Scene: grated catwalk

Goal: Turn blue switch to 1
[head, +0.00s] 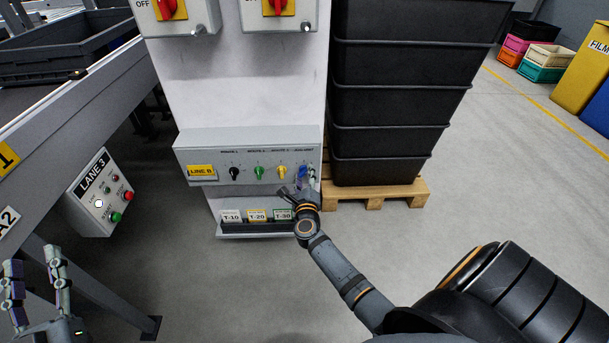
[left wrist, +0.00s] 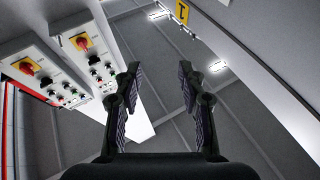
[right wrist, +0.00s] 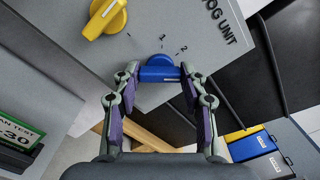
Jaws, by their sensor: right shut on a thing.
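The blue switch (head: 303,171) is the rightmost knob on the LINE B panel (head: 205,155). It also shows in the right wrist view (right wrist: 159,69), with printed figures and tick marks on the panel above it. My right gripper (right wrist: 160,76) is shut on the blue switch, with one finger at each side of it. In the head view, my right gripper (head: 305,185) partly covers the switch. I cannot tell surely which mark the switch points to. My left gripper (head: 37,272) is open and empty at the lower left, away from the panel.
A yellow knob (right wrist: 105,18), also in the head view beside green and black knobs, sits left of the blue switch. A rack of T-10 to T-30 tags (head: 258,226) is below. Stacked black bins (head: 395,100) stand on a pallet at right. The LANE 3 box (head: 98,195) is at left.

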